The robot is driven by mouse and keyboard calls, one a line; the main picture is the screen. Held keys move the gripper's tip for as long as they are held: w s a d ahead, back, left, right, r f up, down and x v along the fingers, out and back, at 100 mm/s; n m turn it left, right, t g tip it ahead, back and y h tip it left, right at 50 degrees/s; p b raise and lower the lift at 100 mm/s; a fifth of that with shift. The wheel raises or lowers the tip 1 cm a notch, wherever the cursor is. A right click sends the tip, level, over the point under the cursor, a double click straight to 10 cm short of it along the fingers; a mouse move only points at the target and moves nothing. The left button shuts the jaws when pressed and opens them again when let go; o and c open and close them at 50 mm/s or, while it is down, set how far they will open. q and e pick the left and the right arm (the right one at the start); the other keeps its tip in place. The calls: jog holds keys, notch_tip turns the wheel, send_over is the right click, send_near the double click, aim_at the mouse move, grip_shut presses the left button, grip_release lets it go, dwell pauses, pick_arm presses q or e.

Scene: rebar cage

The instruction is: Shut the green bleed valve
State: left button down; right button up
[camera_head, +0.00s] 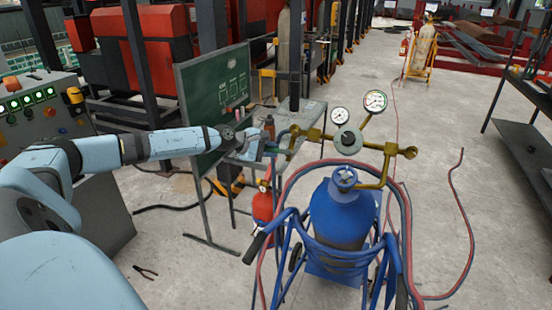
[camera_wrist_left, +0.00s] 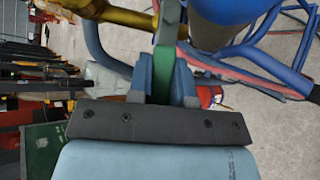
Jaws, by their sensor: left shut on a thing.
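The green bleed valve handle (camera_wrist_left: 163,64) sits between the two blue-grey fingers of my left gripper (camera_wrist_left: 163,82) in the left wrist view. The fingers are shut on it. In the head view my left gripper (camera_head: 266,147) is at the left end of the brass manifold (camera_head: 310,134), and only a little green of the handle shows. The brass pipe (camera_wrist_left: 125,14) also shows at the top of the left wrist view. Two round gauges (camera_head: 375,101) stand above the manifold. My right gripper is not in view.
A blue gas cylinder (camera_head: 343,210) stands in a blue trolley (camera_head: 286,262) below the manifold, with red and blue hoses (camera_head: 409,215) looping around it. A green board (camera_head: 213,90) and a red extinguisher (camera_head: 263,203) stand close to my left arm.

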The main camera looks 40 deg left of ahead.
pick_arm(q)
jog(key=shift+w+r+m+g+b, duration=0.1)
jog(key=shift+m+g+b, duration=0.3)
jog(key=shift+b, duration=0.05)
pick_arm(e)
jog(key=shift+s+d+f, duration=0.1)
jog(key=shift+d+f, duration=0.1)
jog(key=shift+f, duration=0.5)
pick_arm(q)
jog(key=shift+r, duration=0.1)
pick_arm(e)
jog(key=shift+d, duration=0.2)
pick_arm(q)
jog(key=c, duration=1)
grip_release()
jog(key=shift+c, duration=0.2)
jog(key=shift+s+a+r+b, duration=0.15)
jog(key=shift+s+a+b, duration=0.15)
jog(key=shift+s, duration=0.1)
jog(key=b+v, duration=0.5)
jog(key=v, duration=0.7)
jog(key=shift+s+r, duration=0.25)
jog(key=shift+r, duration=0.05)
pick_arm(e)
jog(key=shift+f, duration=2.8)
